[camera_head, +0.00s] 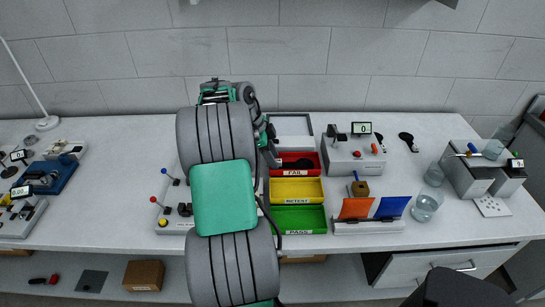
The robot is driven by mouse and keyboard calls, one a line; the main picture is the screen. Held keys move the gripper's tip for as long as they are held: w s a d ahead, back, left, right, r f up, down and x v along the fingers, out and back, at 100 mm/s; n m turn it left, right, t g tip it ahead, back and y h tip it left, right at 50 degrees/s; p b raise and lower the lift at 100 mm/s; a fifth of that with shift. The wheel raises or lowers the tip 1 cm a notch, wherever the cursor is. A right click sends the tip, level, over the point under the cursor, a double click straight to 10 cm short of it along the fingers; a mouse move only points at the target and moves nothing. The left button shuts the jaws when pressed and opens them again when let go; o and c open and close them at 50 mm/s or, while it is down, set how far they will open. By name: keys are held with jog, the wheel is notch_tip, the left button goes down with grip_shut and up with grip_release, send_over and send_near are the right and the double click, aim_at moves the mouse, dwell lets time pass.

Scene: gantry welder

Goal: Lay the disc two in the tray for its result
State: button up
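Three trays stand in a column just right of my arm: a red tray labelled FAIL (296,174), a yellow tray labelled RETEST (296,190) and a green tray labelled PASS (299,219). A dark, flat shape (302,163) lies at the back of the red tray; I cannot tell whether it is a disc. The yellow and green trays look empty where visible. My gripper (272,150) is at the left edge of the red tray, mostly hidden by my own arm. Its fingers are too small and dark to read. No disc marked two can be made out.
A grey device with a display reading 0 (353,152) stands right of the red tray. An orange and blue sloped rack (372,211), glass cups (427,206) and another grey machine (483,173) stand further right. A white framed panel (291,127) lies behind the trays.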

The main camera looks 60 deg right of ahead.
jog(key=p+v, duration=0.4)
jog(key=v, duration=0.9)
jog(key=w+a+r+n+t+h, duration=0.15)
jog(key=w+a+r+n, duration=0.25)
jog(key=w+a+n, duration=0.5)
jog(key=a+f+n+t+y, duration=0.2)
jog(key=a+n+t, duration=0.3)
jog(key=a+n, duration=1.65)
jog(key=s+a+f+y, duration=0.1)
jog(key=a+f, duration=0.1)
jog(key=a, duration=0.6)
jog(key=s+a+f+y, duration=0.1)
jog(key=s+a, duration=0.1)
jog(key=a, duration=0.5)
jog(key=shift+s+a+f+n+t, duration=0.2)
jog(key=shift+a+f+n+t, duration=0.15)
jog(key=shift+f+t, duration=0.1)
